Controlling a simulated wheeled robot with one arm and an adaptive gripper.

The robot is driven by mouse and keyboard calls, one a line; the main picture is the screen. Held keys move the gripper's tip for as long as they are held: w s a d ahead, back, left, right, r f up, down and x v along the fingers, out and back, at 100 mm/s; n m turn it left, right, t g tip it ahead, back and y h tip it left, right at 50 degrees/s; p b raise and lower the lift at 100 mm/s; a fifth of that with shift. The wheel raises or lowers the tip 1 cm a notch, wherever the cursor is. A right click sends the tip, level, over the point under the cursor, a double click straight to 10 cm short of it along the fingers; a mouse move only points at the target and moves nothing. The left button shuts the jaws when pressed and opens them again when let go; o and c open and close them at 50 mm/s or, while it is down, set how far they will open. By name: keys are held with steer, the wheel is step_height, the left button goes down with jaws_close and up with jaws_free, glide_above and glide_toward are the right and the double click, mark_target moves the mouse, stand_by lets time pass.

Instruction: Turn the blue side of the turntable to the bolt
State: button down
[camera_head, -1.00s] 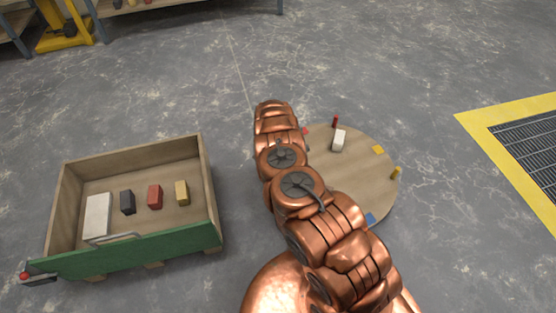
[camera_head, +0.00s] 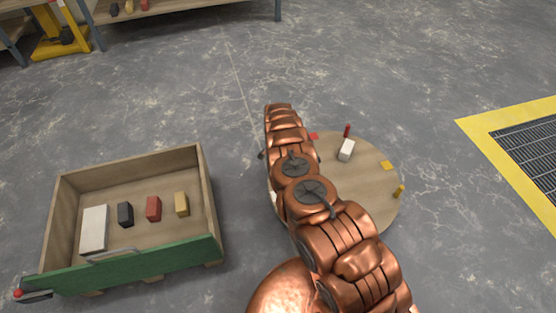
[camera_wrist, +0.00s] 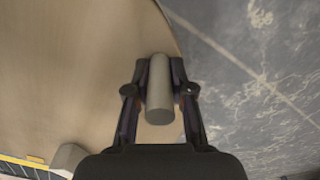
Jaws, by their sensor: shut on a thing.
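The turntable (camera_head: 372,212) is a round wooden disc right of my arm in the head view, partly covered by it. A red patch (camera_head: 314,136), a yellow patch (camera_head: 387,165), a red peg (camera_head: 347,131) and a yellow peg (camera_head: 398,191) show near its rim. A pale block (camera_head: 346,149) sits on it. The blue patch is hidden now. In the wrist view, my gripper (camera_wrist: 160,92) is shut on a grey peg (camera_wrist: 160,105) at the rim of a wooden surface (camera_wrist: 70,60). My arm hides most of the gripper in the head view. I cannot identify the bolt.
A wooden crate (camera_head: 62,215) with a green front (camera_head: 125,268) stands at left, holding several blocks. A yellow-bordered floor grate (camera_head: 535,150) lies at right. Shelving (camera_head: 180,14) stands at the back. Open floor lies beyond the turntable.

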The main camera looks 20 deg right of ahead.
steer(key=c, duration=1)
jaws_free()
steer(key=shift+r, duration=6)
